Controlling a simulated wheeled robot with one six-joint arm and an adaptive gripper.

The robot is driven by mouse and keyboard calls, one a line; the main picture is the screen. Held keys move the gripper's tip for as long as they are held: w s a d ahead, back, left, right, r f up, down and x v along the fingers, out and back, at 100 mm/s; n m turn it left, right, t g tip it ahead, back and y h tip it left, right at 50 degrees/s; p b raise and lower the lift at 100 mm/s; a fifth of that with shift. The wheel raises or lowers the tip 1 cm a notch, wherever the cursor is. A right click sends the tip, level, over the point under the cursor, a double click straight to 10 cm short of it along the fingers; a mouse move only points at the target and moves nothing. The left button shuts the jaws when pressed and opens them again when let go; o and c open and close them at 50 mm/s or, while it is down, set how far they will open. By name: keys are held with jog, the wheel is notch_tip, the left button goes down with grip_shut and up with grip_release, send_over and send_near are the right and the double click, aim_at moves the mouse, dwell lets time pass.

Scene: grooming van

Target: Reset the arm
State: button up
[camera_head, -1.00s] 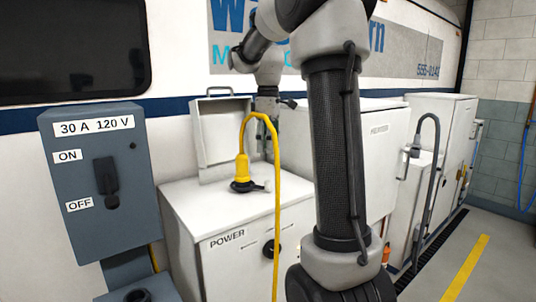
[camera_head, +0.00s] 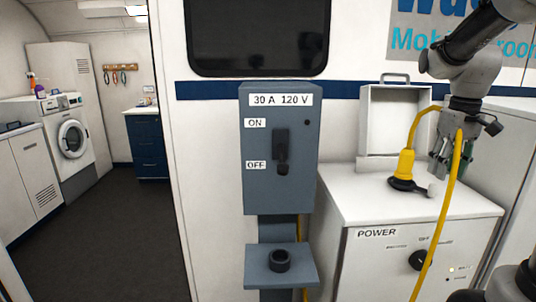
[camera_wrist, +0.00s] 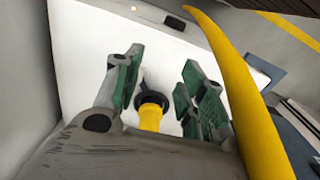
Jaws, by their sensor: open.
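My gripper (camera_head: 443,158) hangs pointing down over the white power cabinet (camera_head: 405,205), just right of the yellow plug (camera_head: 404,165). Its green-padded fingers are spread, with nothing held; they also show in the wrist view (camera_wrist: 160,82). The plug, with a black base, stands upright on the cabinet top. In the wrist view the plug (camera_wrist: 151,114) appears between the fingers but beyond them. The thick yellow cable (camera_head: 446,205) loops up from the plug, passes in front of my gripper and runs down the cabinet front.
A white open-lidded box (camera_head: 393,118) stands behind the plug. The grey breaker box (camera_head: 279,150) is to the left, above a shelf (camera_head: 262,279) with a black round socket (camera_head: 280,258). At far left, a doorway shows a washing machine (camera_head: 70,143) and open dark floor.

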jog(key=s+a+m+t, duration=0.1)
jog(key=s+a+t, duration=0.2)
jog(key=s+a, duration=0.5)
jog(key=s, duration=0.8)
jog(key=shift+s+f+t, duration=0.25)
jog(key=shift+f+t, duration=0.1)
jog(key=shift+t, duration=0.05)
